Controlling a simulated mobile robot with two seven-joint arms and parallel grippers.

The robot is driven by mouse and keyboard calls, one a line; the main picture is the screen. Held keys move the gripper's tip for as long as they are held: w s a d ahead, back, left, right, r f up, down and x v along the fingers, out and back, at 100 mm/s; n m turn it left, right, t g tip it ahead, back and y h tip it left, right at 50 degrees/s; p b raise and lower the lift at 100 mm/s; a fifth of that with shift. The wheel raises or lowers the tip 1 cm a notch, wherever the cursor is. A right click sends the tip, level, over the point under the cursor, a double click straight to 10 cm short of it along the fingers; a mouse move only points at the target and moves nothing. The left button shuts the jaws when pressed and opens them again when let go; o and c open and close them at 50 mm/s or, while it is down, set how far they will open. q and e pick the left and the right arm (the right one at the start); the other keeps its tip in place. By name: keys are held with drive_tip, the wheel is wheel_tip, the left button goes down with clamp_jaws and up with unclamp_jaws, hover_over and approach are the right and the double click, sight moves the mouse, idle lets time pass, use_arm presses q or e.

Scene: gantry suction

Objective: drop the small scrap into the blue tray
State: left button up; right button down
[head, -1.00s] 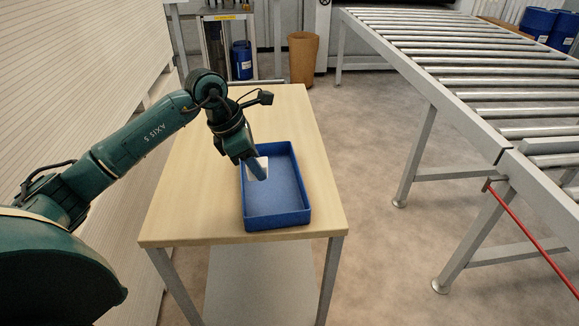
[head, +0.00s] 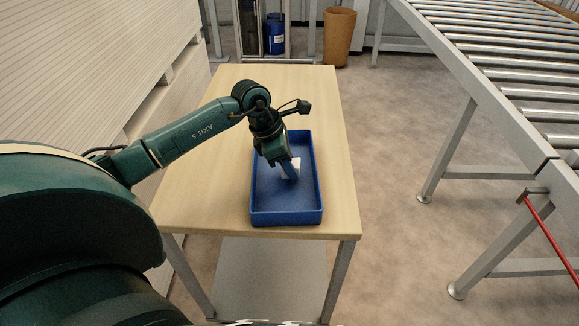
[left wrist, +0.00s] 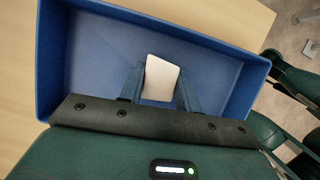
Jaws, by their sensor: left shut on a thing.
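The blue tray (head: 287,218) stands on the wooden table in the head view; its wall also shows in the left wrist view (left wrist: 190,34). My left gripper (head: 288,176) is over the inside of the tray, pointing down. It is shut on the small scrap (left wrist: 161,78), a pale, flat piece that sticks out between the fingers in the left wrist view. The scrap also shows as a light patch by the fingers in the head view (head: 296,164). I cannot tell whether it touches the tray floor. My right gripper is not in view.
The wooden table (head: 200,190) is bare around the tray. A roller conveyor (head: 490,80) stands to the right across open floor. A brown bin (head: 339,37) and a blue drum (head: 275,34) are behind the table. A stack of pale panels (head: 90,60) rises on the left.

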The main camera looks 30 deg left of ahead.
use_arm(q)
drive_tip(key=shift+f, duration=0.95)
drive_tip(key=o, duration=1)
drive_tip(key=shift+c, duration=0.2)
drive_tip(key=v, duration=1.2)
drive_tip(key=shift+r, duration=0.25)
drive_tip(key=shift+w+d, duration=0.1)
